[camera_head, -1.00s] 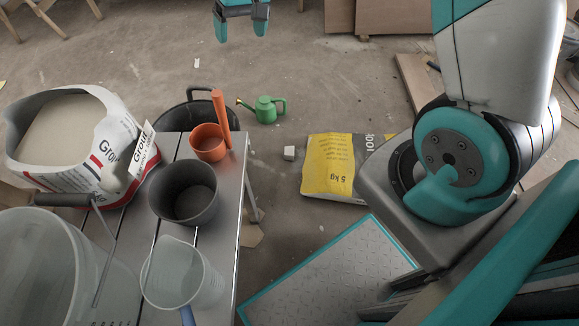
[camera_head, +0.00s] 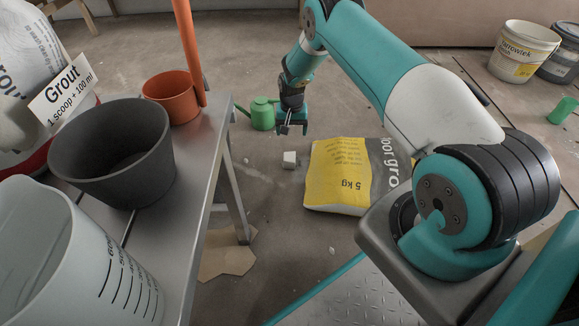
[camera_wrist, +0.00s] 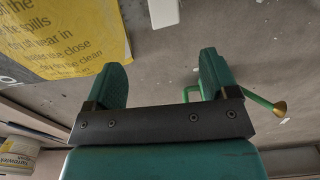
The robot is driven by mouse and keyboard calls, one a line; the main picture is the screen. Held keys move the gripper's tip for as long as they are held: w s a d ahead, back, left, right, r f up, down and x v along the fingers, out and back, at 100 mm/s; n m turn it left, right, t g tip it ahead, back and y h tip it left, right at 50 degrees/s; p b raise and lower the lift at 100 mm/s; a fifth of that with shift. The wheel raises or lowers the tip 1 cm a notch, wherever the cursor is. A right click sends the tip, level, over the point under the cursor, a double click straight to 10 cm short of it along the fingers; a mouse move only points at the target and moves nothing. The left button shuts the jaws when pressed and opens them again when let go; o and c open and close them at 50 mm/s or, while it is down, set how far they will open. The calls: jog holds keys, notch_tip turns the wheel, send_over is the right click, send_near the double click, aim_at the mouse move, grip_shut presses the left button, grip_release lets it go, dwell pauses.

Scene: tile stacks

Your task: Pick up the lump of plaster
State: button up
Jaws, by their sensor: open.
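The lump of plaster (camera_head: 289,158) is a small whitish block on the floor, left of the yellow grout bag. My gripper (camera_head: 293,130) is above the floor just beyond the lump in the head view, apart from it, and points down. In the wrist view the lump (camera_wrist: 163,12) is at the top edge, partly cut off, beyond the gap between the fingers. The two green fingers of my gripper (camera_wrist: 162,70) are spread with nothing between them.
The yellow grout bag (camera_head: 338,178) lies right of the lump. A green watering can (camera_head: 262,114) stands beside my gripper. The metal bench (camera_head: 205,185) with pots and buckets fills the left. Small white bits lie on the floor nearby.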

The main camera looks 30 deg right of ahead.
aim_at(289, 156)
notch_tip(289, 156, down, 9)
jog(key=b, duration=0.5)
jog(key=shift+f, duration=0.15)
jog(key=f+b, duration=0.5)
jog(key=shift+w+a+f, duration=0.1)
jog(key=shift+a+f, duration=0.05)
jog(key=shift+a, duration=0.2)
jog(key=c, duration=1.1)
jog(key=shift+o, duration=0.2)
jog(key=shift+r, duration=0.2)
